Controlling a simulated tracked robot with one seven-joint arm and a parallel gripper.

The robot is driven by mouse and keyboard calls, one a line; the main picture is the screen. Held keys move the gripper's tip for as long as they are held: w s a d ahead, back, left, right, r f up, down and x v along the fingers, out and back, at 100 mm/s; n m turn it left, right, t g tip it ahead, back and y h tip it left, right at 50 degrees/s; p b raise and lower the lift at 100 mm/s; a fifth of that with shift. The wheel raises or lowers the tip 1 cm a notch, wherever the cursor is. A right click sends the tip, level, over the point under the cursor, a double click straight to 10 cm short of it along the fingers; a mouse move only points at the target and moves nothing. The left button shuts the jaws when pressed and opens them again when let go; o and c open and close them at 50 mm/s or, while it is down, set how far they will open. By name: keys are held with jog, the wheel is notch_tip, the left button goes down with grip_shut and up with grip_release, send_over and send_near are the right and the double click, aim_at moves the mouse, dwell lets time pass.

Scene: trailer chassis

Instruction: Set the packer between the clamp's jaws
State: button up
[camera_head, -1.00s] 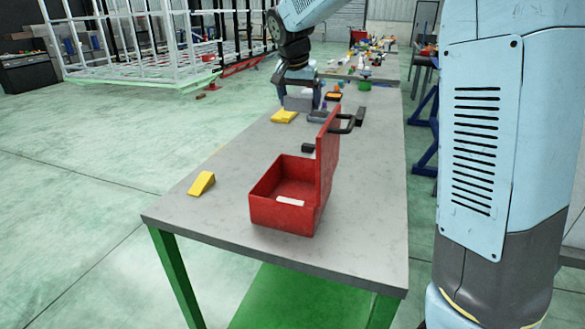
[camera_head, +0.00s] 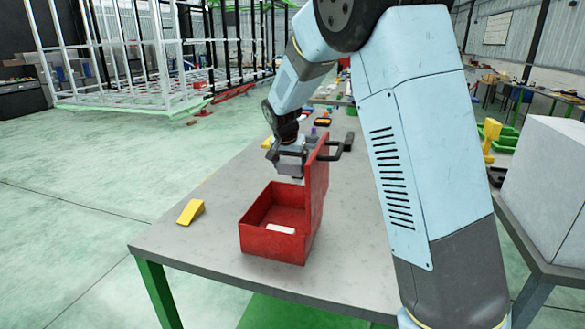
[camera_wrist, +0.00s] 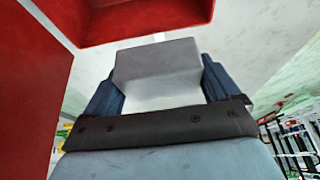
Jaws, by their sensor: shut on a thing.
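My gripper (camera_head: 289,172) is shut on a plain grey block, which I take to be the packer. In the wrist view the block (camera_wrist: 157,65) sits between the two blue fingers. In the head view, the gripper hangs above the bench, just behind the open red box (camera_head: 268,243) and left of its raised lid. The red box also fills the upper left of the wrist view (camera_wrist: 30,90). I cannot make out the clamp or its jaws in either view; the arm and lid hide part of the bench.
A yellow wedge (camera_head: 190,212) lies on the grey bench (camera_head: 190,250), left of the box. A black handle (camera_head: 340,143) sticks out from the lid. Small items lie farther back. At right, a large pale box (camera_head: 545,190) stands on another table. The bench's front left is clear.

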aim_at(288, 163)
jog(key=w, duration=0.1)
jog(key=w+f, duration=0.1)
jog(key=w, duration=0.2)
jog(key=shift+a+f, duration=0.35)
jog(key=shift+a, duration=0.05)
jog(key=w+f, duration=0.3)
jog(key=w+a+f, duration=0.1)
jog(key=w+f, duration=0.1)
jog(key=shift+f, duration=0.25)
jog(key=shift+w+f, duration=0.25)
jog(key=shift+f, duration=1.6)
jog(key=shift+s+f, duration=0.2)
jog(key=shift+f, duration=0.4)
